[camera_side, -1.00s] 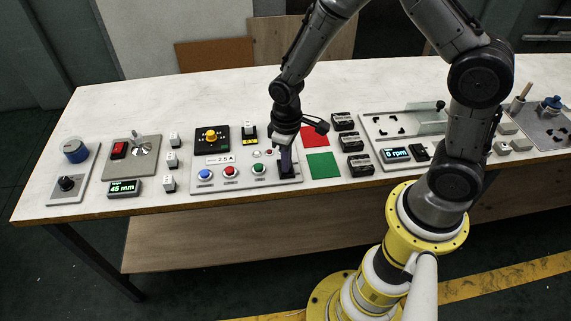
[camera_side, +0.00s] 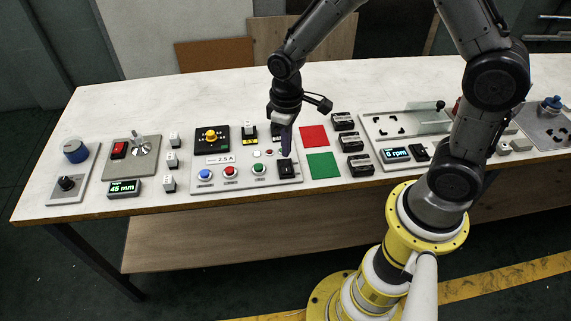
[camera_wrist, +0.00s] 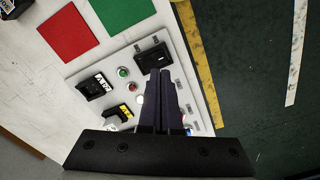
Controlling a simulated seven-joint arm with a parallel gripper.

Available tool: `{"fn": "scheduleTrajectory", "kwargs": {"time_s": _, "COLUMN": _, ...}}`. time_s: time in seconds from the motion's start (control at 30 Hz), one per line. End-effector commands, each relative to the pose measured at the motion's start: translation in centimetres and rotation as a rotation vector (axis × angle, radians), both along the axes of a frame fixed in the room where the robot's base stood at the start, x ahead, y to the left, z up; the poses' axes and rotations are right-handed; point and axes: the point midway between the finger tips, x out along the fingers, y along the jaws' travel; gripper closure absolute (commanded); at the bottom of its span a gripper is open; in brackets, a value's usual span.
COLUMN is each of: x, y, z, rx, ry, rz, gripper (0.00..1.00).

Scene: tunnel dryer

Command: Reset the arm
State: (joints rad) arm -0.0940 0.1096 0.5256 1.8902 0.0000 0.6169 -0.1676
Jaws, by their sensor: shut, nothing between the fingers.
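My gripper (camera_side: 286,150) is shut and empty. In the side view it points down above the right part of the grey button panel (camera_side: 215,187), just behind a black rocker switch (camera_side: 286,169). In the wrist view my gripper's closed dark fingers (camera_wrist: 165,78) reach over the same panel (camera_wrist: 85,73), with their tips near the black switch (camera_wrist: 153,57). The panel carries blue (camera_side: 205,174), red (camera_side: 231,171) and green (camera_side: 258,167) buttons and a label reading 2.5 A. I cannot tell the exact height of the fingertips above the panel.
A red square (camera_side: 314,136) and a green square (camera_side: 321,163) lie to the right of the panel, with several black blocks (camera_side: 354,142) beyond. The back of the white table (camera_side: 190,95) is clear.

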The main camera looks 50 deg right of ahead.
Motion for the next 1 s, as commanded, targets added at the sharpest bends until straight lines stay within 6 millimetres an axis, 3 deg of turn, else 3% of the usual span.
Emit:
{"fn": "scheduleTrajectory", "kwargs": {"time_s": 0.57, "x": 0.2, "y": -0.1, "z": 1.6, "rx": 0.001, "ry": -0.013, "rz": -0.004, "gripper": 1.00}}
{"fn": "scheduleTrajectory", "kwargs": {"time_s": 0.67, "x": 1.0, "y": -0.3, "z": 3.9, "rx": 0.007, "ry": -0.076, "rz": -0.011, "gripper": 1.00}}
{"fn": "scheduleTrajectory", "kwargs": {"time_s": 0.77, "x": 1.1, "y": -0.7, "z": 8.0, "rx": 0.015, "ry": -0.175, "rz": -0.024, "gripper": 1.00}}
{"fn": "scheduleTrajectory", "kwargs": {"time_s": 0.87, "x": -0.3, "y": -1.4, "z": 12.7, "rx": 0.022, "ry": -0.279, "rz": -0.046, "gripper": 1.00}}
{"fn": "scheduleTrajectory", "kwargs": {"time_s": 1.0, "x": -4.1, "y": -2.2, "z": 17.9, "rx": 0.032, "ry": -0.401, "rz": -0.087, "gripper": 1.00}}
